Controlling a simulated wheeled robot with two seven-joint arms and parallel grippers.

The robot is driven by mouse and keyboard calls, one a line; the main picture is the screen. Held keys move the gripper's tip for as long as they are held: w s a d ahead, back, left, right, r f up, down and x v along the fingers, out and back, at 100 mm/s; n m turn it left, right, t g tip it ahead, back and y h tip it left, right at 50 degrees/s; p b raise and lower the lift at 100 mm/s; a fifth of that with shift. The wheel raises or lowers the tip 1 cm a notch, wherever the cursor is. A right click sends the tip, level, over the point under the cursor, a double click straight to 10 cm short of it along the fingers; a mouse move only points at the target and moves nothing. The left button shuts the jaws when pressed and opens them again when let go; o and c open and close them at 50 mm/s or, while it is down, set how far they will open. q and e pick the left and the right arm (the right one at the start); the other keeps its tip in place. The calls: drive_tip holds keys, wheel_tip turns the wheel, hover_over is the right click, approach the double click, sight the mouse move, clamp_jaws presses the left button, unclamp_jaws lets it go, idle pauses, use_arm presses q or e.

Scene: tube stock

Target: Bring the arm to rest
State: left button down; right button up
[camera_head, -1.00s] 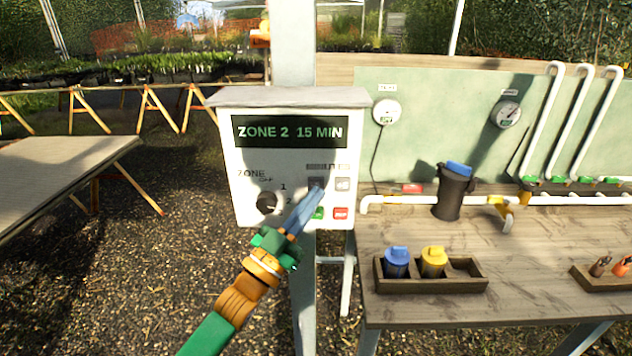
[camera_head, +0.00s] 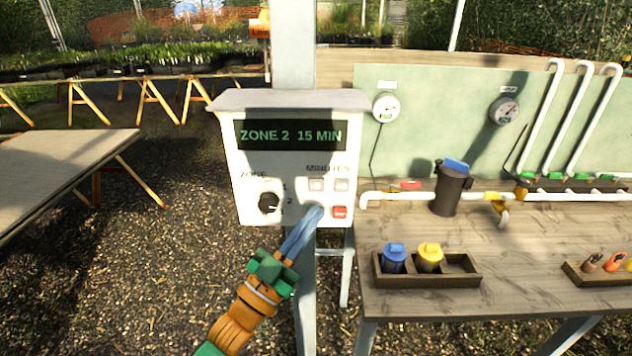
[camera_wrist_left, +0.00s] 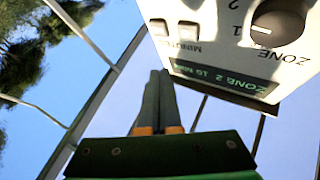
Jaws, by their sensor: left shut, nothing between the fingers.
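My left gripper (camera_head: 311,218) is in front of the lower part of a white control box, its blue-grey fingers together and empty. It also shows in the left wrist view (camera_wrist_left: 160,80), with the fingers closed side by side. The control box (camera_head: 243,165) has a dark display (camera_head: 291,135) reading "ZONE 2 15 MIN". A black zone knob (camera_head: 268,203), two pale minutes buttons (camera_head: 316,184) and a red button (camera_head: 340,212) are on its face. The fingers cover the spot left of the red button. I cannot tell whether the fingertips touch the box. My right gripper is not in view.
A wooden bench (camera_head: 420,317) on the right bears a tray (camera_head: 427,281) with a blue and a yellow capped container, a dark jug (camera_head: 450,190) and white pipes (camera_head: 400,198). A grey post (camera_head: 292,60) stands behind the box. A low table (camera_head: 60,170) stands left.

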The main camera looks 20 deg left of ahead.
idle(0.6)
use_arm(q)
drive_tip(key=s+a+f+n+g+y, duration=0.15)
drive_tip(key=f+g+y, duration=0.25)
drive_tip(key=f, duration=1.2)
drive_tip(key=s+a+f+n+g+y, duration=0.1)
drive_tip(key=a+f+n+g+y, duration=0.2)
drive_tip(key=f, duration=1.3)
drive_tip(key=s+f+g+y, duration=0.1)
drive_tip(key=s+f+g, duration=0.5)
drive_tip(key=s+f, duration=0.6)
drive_tip(key=s+f+g, duration=0.4)
drive_tip(key=s+f, duration=0.1)
drive_tip(key=s, duration=0.6)
drive_tip(key=s+f+g, duration=0.3)
drive_tip(key=s+f, duration=0.2)
drive_tip(key=s, duration=0.6)
drive_tip(key=shift+s+a+f+g+y, duration=0.25)
drive_tip(key=shift+f+g+y, duration=0.1)
drive_tip(key=shift+g+y, duration=0.05)
drive_tip(key=shift+w, duration=0.1)
